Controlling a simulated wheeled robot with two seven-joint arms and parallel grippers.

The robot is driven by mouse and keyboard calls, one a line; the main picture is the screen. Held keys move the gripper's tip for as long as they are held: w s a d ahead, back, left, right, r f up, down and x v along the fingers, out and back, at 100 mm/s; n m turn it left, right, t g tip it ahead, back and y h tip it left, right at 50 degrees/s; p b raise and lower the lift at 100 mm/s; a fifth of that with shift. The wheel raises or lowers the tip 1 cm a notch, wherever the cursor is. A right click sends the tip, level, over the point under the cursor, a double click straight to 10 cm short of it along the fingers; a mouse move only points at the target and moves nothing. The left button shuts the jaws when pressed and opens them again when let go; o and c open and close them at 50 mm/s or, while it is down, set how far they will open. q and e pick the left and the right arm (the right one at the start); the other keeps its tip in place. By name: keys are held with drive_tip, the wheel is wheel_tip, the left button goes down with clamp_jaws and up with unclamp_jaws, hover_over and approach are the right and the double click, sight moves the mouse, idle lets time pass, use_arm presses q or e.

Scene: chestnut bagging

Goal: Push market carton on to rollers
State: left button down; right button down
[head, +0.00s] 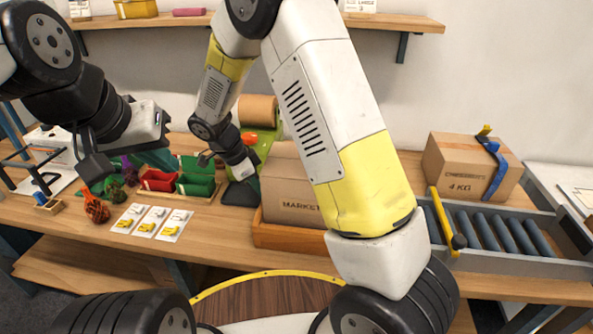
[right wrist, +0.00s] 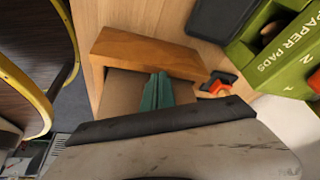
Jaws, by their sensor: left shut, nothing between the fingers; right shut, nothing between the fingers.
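The market carton (head: 291,193) is a brown box with "MARKET" printed on its front. It stands in an orange-brown wooden tray (head: 285,237) on the bench, partly hidden behind my right arm. The grey rollers (head: 505,232) lie in a metal frame to the right. My right gripper (head: 244,173) is shut and empty, just left of the carton; contact cannot be told. My left gripper (head: 128,150) is shut and empty above the bench at left.
A second carton marked "4 KG" (head: 470,168) stands behind the rollers with a blue strap piece. A yellow bar (head: 442,218) stands at the rollers' left end. Red and green bins (head: 195,176), cards (head: 146,222) and net bags occupy the left bench. A green paper-pads box (right wrist: 275,45) is nearby.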

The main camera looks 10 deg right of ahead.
drive_tip(key=shift+s+d, duration=1.2)
drive_tip(key=shift+d, duration=2.45)
drive_tip(key=shift+s+d, duration=1.2)
drive_tip(key=shift+d, duration=2.4)
drive_tip(key=shift+s+d, duration=1.2)
drive_tip(key=shift+d, duration=2.45)
drive_tip(key=r, duration=0.5)
drive_tip(key=a+r, duration=0.1)
drive_tip(key=r, duration=1)
drive_tip(key=shift+w+a, duration=0.25)
drive_tip(key=s+r+n+y, duration=0.1)
drive_tip(key=s+n, duration=0.1)
drive_tip(key=s+a+r+n+t+y, duration=0.1)
drive_tip(key=s+n, duration=0.1)
drive_tip(key=s+a+r+n+y, duration=0.1)
drive_tip(key=s+n, duration=0.1)
drive_tip(key=shift+a+t+y, duration=0.15)
drive_tip(key=shift+t+y, duration=0.15)
drive_tip(key=shift+y, duration=0.1)
drive_tip(key=s+a+r+n+t+y, duration=0.2)
drive_tip(key=s+a+r+n+t, duration=0.1)
drive_tip(key=n, duration=0.7)
drive_tip(key=shift+s+a+r+t+y, duration=0.35)
drive_tip(key=shift+s+a+r, duration=0.5)
drive_tip(key=shift+s, duration=0.95)
drive_tip(key=shift+d+r, duration=0.15)
drive_tip(key=shift+d, duration=0.05)
